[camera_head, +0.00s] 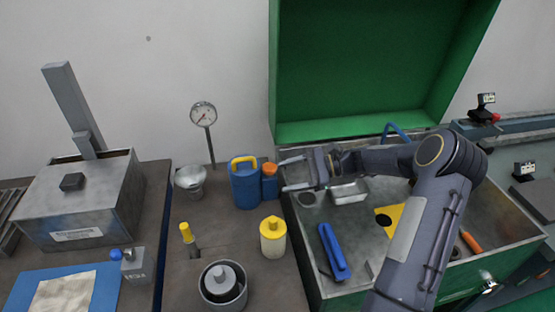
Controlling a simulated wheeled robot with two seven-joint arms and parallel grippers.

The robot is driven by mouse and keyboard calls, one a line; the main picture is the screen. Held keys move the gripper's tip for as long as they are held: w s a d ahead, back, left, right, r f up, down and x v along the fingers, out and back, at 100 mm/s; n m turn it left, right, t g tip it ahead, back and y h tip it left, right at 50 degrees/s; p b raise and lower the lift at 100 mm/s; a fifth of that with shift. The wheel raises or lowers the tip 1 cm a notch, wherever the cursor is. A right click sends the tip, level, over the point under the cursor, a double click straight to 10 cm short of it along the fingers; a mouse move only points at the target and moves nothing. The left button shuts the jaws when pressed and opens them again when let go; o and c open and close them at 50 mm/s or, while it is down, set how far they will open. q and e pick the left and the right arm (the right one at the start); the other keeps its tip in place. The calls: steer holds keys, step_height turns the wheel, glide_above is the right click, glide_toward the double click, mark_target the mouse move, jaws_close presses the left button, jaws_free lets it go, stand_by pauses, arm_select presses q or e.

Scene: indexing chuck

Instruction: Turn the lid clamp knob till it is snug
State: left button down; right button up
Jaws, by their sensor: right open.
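No part is marked as the lid clamp knob, and I cannot tell for sure which one it is. A small dark knob (72,181) sits on top of the grey metal box (75,215) at the left. A grey knob-like part (221,275) stands in a round pot at the front. My right gripper (290,172) is open, its fingers pointing left over the left edge of the green-sided bin (305,262). Nothing shows between its fingers. It is far from the dark knob. My left gripper is out of view.
A blue jug (245,188), an orange-capped bottle (270,187) and a yellow-topped canister (273,243) stand left of my right gripper. A dial gauge (203,114) rises behind a metal funnel (190,181). A blue tool (334,252) lies in the bin.

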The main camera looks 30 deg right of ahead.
mark_target(270, 171)
steer(key=w+d+f+m+t+y, duration=0.1)
steer(key=d+m+t, duration=0.3)
steer(key=d+m, duration=0.15)
steer(key=w+a+m+p, duration=0.1)
steer(key=w+a+p, duration=0.2)
steer(key=a, duration=0.4)
steer(key=shift+w+f, duration=0.15)
steer(key=shift+w, duration=0.55)
steer(key=shift+d, duration=0.1)
steer(key=c, duration=1)
